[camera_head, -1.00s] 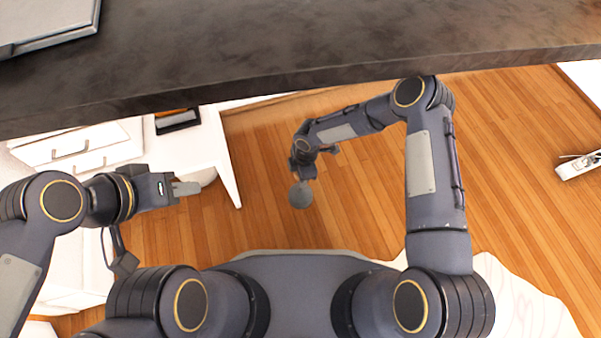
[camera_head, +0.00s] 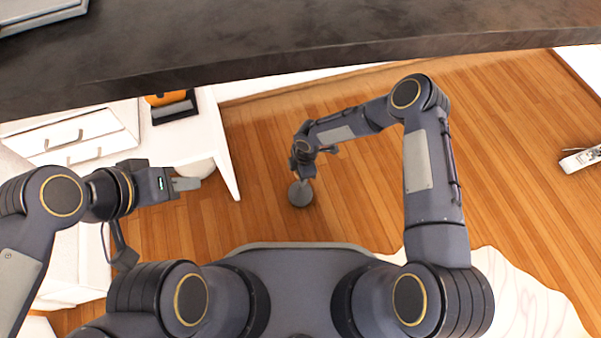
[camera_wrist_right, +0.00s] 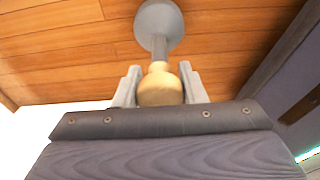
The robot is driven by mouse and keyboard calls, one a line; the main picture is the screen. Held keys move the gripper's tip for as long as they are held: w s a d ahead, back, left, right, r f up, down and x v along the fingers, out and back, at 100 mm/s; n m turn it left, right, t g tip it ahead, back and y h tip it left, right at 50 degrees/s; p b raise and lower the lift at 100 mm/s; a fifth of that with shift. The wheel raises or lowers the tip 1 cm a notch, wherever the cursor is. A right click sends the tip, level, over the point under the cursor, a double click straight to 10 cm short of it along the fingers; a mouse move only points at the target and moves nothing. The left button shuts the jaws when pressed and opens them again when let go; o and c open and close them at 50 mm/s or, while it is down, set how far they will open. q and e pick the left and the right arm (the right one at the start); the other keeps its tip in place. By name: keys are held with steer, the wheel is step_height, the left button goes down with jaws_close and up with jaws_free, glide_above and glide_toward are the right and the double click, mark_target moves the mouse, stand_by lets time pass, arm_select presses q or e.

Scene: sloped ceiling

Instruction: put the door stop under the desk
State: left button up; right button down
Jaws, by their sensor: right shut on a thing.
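The door stop (camera_wrist_right: 158,52) has a grey disc base, a grey stem and a pale wooden knob. In the right wrist view my right gripper (camera_wrist_right: 160,88) is shut on the knob, and the disc points away over the wooden floor. In the head view the door stop (camera_head: 301,194) hangs below my right gripper (camera_head: 303,174), low over or on the floor; I cannot tell which. A white desk (camera_head: 222,150) with a slim leg stands left of it. My left gripper (camera_head: 185,184) is near this desk, its fingers together and nothing visible between them.
A broad dark top (camera_head: 300,45) crosses the upper part of the head view and hides what lies beneath. White drawers (camera_head: 70,140) stand at left. A dark tray-like object (camera_head: 175,110) lies on the white desk. The wooden floor (camera_head: 350,215) around the door stop is clear.

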steer(key=shift+f+b, duration=0.45)
steer(key=shift+b, duration=0.1)
steer(key=c, duration=0.9)
jaws_free()
steer(key=shift+o, duration=0.4)
steer(key=shift+f, duration=0.1)
steer(key=r+p, duration=0.1)
steer(key=r, duration=0.1)
steer(key=r+p, duration=0.1)
steer(key=r, duration=0.2)
steer(key=d+r+p, duration=0.1)
steer(key=r, duration=0.2)
steer(key=shift+w, duration=0.15)
steer(key=shift+f, duration=0.1)
